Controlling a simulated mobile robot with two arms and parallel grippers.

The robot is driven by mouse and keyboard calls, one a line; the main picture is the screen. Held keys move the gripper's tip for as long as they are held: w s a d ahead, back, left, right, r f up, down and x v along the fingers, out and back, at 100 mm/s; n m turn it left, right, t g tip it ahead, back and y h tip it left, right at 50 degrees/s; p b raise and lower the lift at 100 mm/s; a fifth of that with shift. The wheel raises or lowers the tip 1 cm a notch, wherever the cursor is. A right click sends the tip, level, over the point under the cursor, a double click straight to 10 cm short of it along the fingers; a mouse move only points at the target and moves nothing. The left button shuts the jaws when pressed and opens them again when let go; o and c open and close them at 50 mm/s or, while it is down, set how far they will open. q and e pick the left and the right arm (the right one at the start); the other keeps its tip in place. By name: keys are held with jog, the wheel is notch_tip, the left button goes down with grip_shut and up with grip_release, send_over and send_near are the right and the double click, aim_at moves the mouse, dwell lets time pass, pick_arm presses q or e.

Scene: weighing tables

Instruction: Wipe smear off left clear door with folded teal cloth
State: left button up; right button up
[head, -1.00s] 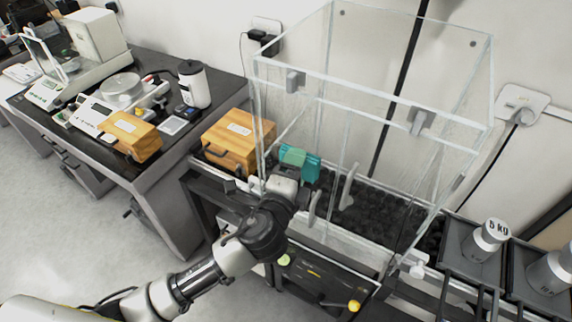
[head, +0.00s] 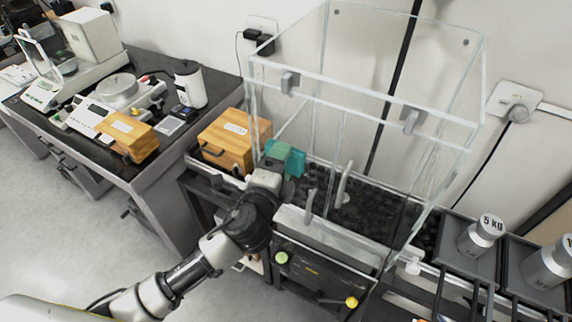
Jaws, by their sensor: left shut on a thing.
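The folded teal cloth (head: 290,158) is in my left gripper (head: 272,172), which is shut on it. The gripper is at the front left of a large clear enclosure, at the left clear door (head: 285,115). The cloth appears at the door's lower left part; whether it touches the pane I cannot tell. I cannot make out the smear on the clear surface. My right gripper is not in view.
A wooden box (head: 232,142) stands close left of the enclosure. A 5 kg weight (head: 482,236) sits in a dark tray to the right. A dark table (head: 150,175) with balances is at the left. Grey floor is clear at the lower left.

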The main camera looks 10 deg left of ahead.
aim_at(261, 145)
pick_arm(q)
jog(key=shift+w+a+f, duration=0.1)
jog(key=shift+w+a, duration=0.25)
jog(key=shift+a, duration=0.65)
jog(key=shift+w+a+r, duration=0.1)
jog(key=shift+w+a, duration=0.3)
jog(key=shift+a, duration=0.65)
jog(key=shift+w+a+f, duration=0.1)
jog(key=shift+w+a, duration=0.25)
jog(key=shift+a, duration=0.65)
jog(key=shift+s+d, duration=0.1)
jog(key=shift+s+p, duration=0.2)
jog(key=shift+p, duration=0.1)
jog(key=shift+s+a, duration=0.35)
jog(key=shift+s, duration=0.5)
jog(key=shift+s+a, duration=0.35)
jog(key=shift+s, duration=0.55)
jog(key=shift+s+a, duration=0.35)
jog(key=shift+s, duration=0.5)
jog(key=shift+s+a, duration=0.25)
jog(key=shift+s, duration=0.5)
jog(key=shift+s+a, duration=0.25)
jog(key=shift+s, duration=0.45)
